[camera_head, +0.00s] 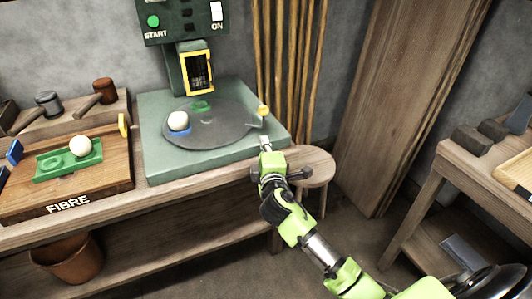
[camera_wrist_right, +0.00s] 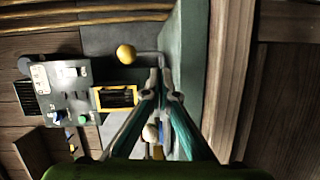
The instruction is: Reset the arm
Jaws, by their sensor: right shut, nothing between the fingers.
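My right arm reaches in from the lower right of the head view. Its gripper (camera_head: 265,143) is shut and empty, at the front right edge of the green machine base (camera_head: 160,164). A yellow ball knob (camera_head: 263,110) stands just beyond the fingertips, apart from them. In the right wrist view the closed fingertips (camera_wrist_right: 162,80) point up the picture, with the yellow knob (camera_wrist_right: 126,54) to their upper left. A grey turntable disc (camera_head: 215,128) on the base carries a white ball in a blue ring (camera_head: 179,121) and a green ring (camera_head: 201,106). My left gripper does not show.
A control panel (camera_head: 182,20) with a green START button rises behind the base. At left, a wooden board marked FIBRE (camera_head: 100,190) holds a green tray (camera_head: 52,172) with a white ball (camera_head: 80,146). A round stool (camera_head: 318,168) stands near my right gripper.

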